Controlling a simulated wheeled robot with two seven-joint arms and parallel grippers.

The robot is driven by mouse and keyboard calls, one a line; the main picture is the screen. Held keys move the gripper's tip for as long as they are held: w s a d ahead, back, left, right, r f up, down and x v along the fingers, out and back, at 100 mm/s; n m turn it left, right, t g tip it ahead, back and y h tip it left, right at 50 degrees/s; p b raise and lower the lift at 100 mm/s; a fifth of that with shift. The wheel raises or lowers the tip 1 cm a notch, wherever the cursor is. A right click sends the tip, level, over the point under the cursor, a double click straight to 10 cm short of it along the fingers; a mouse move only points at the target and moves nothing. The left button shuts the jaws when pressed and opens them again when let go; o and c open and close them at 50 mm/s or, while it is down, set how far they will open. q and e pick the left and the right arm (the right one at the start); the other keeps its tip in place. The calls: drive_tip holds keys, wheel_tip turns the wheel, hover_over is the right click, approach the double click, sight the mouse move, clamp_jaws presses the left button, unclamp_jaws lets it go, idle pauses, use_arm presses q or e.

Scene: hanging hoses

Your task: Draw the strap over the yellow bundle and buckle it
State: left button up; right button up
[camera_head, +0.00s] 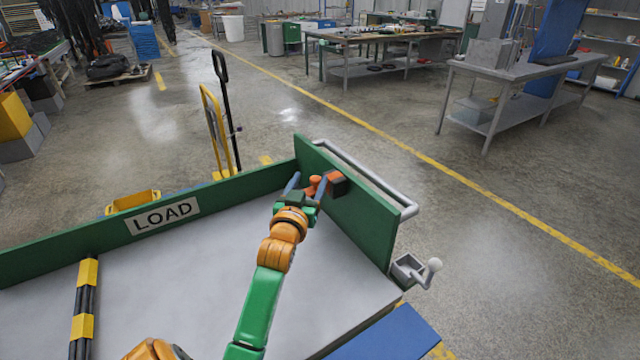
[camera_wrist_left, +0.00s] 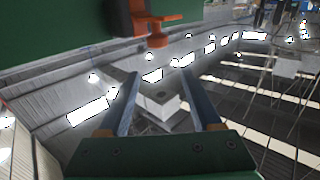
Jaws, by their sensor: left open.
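The yellow bundle (camera_head: 82,300), dark rods with yellow bands, lies on the grey cart bed at the left; its lower end is cut off by the picture edge. A dark box with an orange tab (camera_head: 336,183) sits on the inner face of the green end board; it looks like the strap's holder, but I see no strap drawn out. My left gripper (camera_head: 304,188) is open at this orange tab. In the left wrist view the orange tab (camera_wrist_left: 157,40) is beyond the fingertips (camera_wrist_left: 158,76), with nothing clearly between them. My right gripper is out of view.
The green side board with a LOAD label (camera_head: 163,215) runs along the far edge of the bed. A grey crank box (camera_head: 408,270) is outside the end board at the right. A yellow hand truck (camera_head: 217,135) stands behind. The grey bed (camera_head: 180,290) is mostly clear.

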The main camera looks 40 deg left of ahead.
sight(314, 181)
use_arm(q)
drive_tip(key=w+f, duration=0.1)
drive_tip(key=w+a+f+b, duration=0.1)
drive_tip(key=w+a, duration=0.1)
drive_tip(key=shift+w+f+b, duration=0.35)
drive_tip(key=shift+f+b, duration=0.05)
drive_tip(key=shift+x, duration=1)
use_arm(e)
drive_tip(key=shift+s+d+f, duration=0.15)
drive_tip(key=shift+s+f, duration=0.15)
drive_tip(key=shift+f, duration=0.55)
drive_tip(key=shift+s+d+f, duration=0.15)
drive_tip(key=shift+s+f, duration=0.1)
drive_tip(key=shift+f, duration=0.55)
use_arm(q)
clamp_jaws()
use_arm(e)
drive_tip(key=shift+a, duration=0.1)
